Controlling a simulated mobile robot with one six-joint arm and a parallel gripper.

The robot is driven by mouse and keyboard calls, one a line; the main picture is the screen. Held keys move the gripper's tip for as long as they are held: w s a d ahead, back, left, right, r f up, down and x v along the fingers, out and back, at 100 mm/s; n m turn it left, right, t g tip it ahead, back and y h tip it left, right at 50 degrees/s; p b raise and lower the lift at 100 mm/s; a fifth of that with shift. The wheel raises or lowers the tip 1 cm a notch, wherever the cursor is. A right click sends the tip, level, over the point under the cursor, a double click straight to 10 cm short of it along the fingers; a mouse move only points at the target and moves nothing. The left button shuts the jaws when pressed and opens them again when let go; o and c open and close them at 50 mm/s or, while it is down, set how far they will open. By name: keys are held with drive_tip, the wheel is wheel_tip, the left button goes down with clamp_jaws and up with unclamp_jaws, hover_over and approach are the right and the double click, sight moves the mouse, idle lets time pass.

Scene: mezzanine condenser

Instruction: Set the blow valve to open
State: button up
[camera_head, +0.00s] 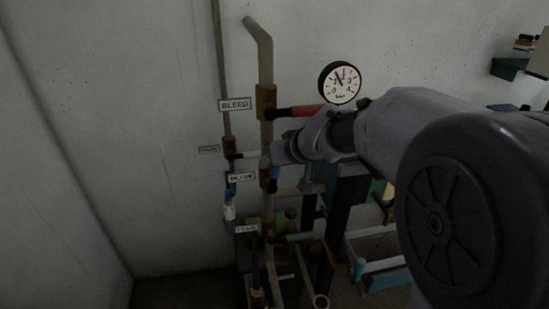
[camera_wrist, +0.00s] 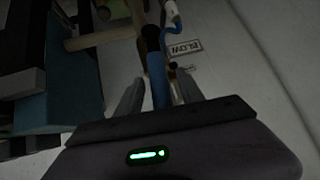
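The BLOW label (camera_head: 241,177) hangs on the pipework, left of the brass body of the blow valve (camera_head: 269,181). In the head view my gripper and wrist hide most of this valve's handle. In the wrist view the blue handle (camera_wrist: 159,88), with a dark upper part, runs between the two fingers of my gripper (camera_wrist: 158,95). A gap seems to show on both sides of it, so the fingers look open around it. The BLOW label also shows in the wrist view (camera_wrist: 185,49).
The red-handled bleed valve (camera_head: 296,111) with its BLEED label (camera_head: 235,104) is just above my gripper. A round gauge (camera_head: 340,82) is on the wall behind. A green-handled valve (camera_head: 293,238) is below. A tray (camera_head: 380,262) stands lower right.

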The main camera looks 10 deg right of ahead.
drive_tip(key=p+v, duration=0.4)
drive_tip(key=v, duration=1.3)
drive_tip(key=shift+s, duration=0.2)
drive_tip(key=shift+r, duration=0.1)
drive_tip(key=s+a+f+m+g, duration=0.1)
drive_tip(key=s+a+f+m, duration=0.1)
drive_tip(key=s, duration=0.4)
drive_tip(key=s+a+f+m+g, duration=0.1)
drive_tip(key=s+a+f+m, duration=0.1)
drive_tip(key=s+f, duration=0.2)
drive_tip(key=s+a+f+m+g+h, duration=0.1)
drive_tip(key=s+f, duration=0.3)
drive_tip(key=s, duration=0.6)
drive_tip(key=shift+s+a+m+b, duration=0.15)
drive_tip(key=shift+a+m+b, duration=0.15)
drive_tip(key=shift+a+m, duration=0.3)
